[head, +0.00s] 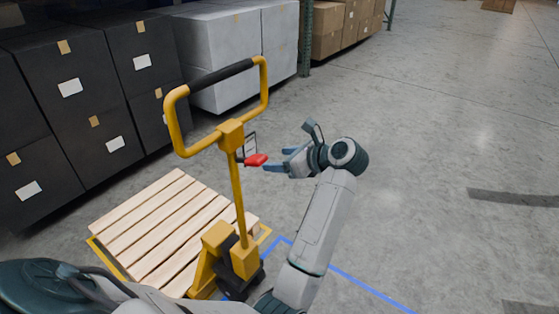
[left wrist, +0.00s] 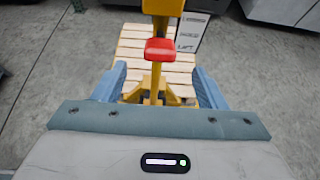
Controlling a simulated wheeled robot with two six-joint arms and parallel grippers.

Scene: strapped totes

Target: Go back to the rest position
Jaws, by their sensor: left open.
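My left gripper (head: 275,160) is open and empty, its blue fingers pointing left toward the pallet jack. It also shows in the left wrist view (left wrist: 157,82) with the fingers wide apart. The yellow pallet jack (head: 238,195) stands upright with a black-gripped loop handle. Its red lever (head: 256,160) lies just beyond the fingertips in the head view. In the left wrist view the red lever (left wrist: 160,48) appears between and beyond the fingers, with nothing clamped. My right gripper is not in view.
A wooden pallet (head: 150,230) lies behind the jack within a yellow floor outline. Black boxes (head: 100,95) and white boxes (head: 222,45) line the left and back. Brown cartons (head: 335,30) stand beside a green rack post. Blue tape (head: 345,275) marks the floor; the right side is open.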

